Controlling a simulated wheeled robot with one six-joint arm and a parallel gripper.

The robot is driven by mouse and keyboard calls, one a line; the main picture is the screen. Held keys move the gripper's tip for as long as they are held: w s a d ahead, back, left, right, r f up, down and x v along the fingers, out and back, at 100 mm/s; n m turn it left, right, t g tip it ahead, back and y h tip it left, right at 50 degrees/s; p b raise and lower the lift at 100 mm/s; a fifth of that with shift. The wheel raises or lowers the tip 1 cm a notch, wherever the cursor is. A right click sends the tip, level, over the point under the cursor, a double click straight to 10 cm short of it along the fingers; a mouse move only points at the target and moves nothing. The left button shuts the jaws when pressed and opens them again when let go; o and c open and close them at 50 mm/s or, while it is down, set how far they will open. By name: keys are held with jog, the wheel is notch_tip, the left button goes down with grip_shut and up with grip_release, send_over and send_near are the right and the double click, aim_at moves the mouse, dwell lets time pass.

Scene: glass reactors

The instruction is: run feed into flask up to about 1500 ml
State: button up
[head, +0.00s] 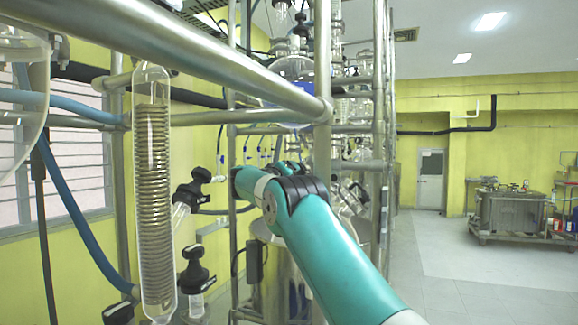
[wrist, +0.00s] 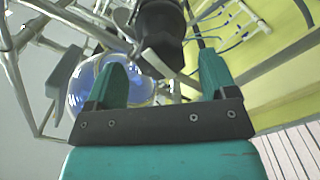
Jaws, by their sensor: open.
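In the wrist view my gripper (wrist: 162,66) is open, with its two teal fingers spread apart. A black knob or valve handle (wrist: 160,25) shows just beyond and between the fingertips; I cannot tell whether they touch it. A round glass flask with blue in it (wrist: 85,88) is partly hidden behind the left finger. In the head view a round bluish glass vessel (head: 292,67) is partly covered by a steel rail, and no level marks can be read. My teal arm reaches into the frame there, and its gripper is not clearly visible.
Steel frame rails (head: 215,68) cross close in front. A glass coil condenser (head: 154,190) hangs at left, with black-handled valves (head: 195,272) and blue hoses (head: 72,200) near it. A metal cart (head: 508,212) stands at right. The floor (head: 470,285) there is clear.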

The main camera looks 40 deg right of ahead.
jog(key=shift+p+x, duration=0.6)
jog(key=shift+x, duration=0.65)
jog(key=c, duration=0.9)
jog(key=shift+m, duration=0.4)
jog(key=m+b, duration=0.1)
jog(key=m, duration=0.2)
jog(key=shift+w+f+m+b, duration=0.1)
jog(key=shift+m+b, duration=0.2)
jog(key=m+b, duration=0.1)
jog(key=m, duration=0.3)
jog(key=shift+a+m, duration=0.1)
jog(key=shift+m, duration=0.2)
jog(key=m, duration=0.4)
jog(key=shift+b, duration=0.35)
jog(key=shift+m, duration=2.1)
